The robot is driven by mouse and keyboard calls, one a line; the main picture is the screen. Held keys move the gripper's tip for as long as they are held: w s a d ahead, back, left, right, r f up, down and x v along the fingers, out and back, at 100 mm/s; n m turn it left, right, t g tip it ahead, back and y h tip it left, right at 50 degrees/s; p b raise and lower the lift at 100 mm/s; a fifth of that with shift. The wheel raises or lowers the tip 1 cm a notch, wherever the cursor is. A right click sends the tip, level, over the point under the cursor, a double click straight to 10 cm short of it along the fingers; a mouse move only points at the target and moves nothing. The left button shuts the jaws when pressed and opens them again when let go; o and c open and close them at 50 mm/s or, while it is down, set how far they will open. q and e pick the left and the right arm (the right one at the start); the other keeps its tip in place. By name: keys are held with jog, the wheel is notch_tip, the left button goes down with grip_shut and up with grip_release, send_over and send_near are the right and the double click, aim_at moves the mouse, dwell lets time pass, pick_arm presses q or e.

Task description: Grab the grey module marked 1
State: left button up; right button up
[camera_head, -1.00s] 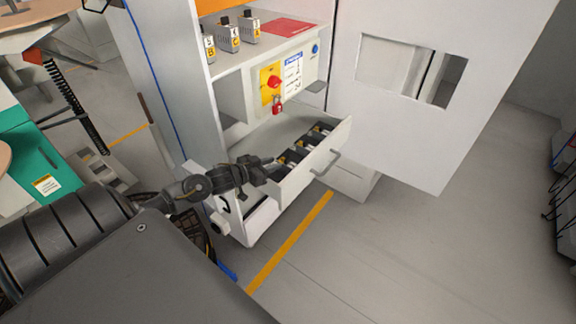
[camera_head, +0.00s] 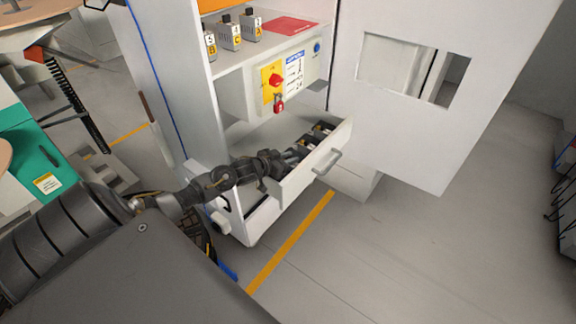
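An open white drawer (camera_head: 312,172) juts from the cabinet and holds several small modules in dark compartments. My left gripper (camera_head: 299,154) is low over the near end of the drawer, just beside the nearer visible module. It hides the near compartments. I cannot tell whether its fingers are open or shut, or whether they touch a module. My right gripper is not in view.
Three grey modules with yellow letter labels (camera_head: 230,37) stand on the shelf above, beside a red sheet (camera_head: 291,26). A yellow switch panel with a red padlock (camera_head: 279,106) is above the drawer. An open cabinet door (camera_head: 400,125) stands right.

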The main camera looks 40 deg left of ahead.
pick_arm(q)
grip_shut()
jog(key=shift+r, duration=0.15)
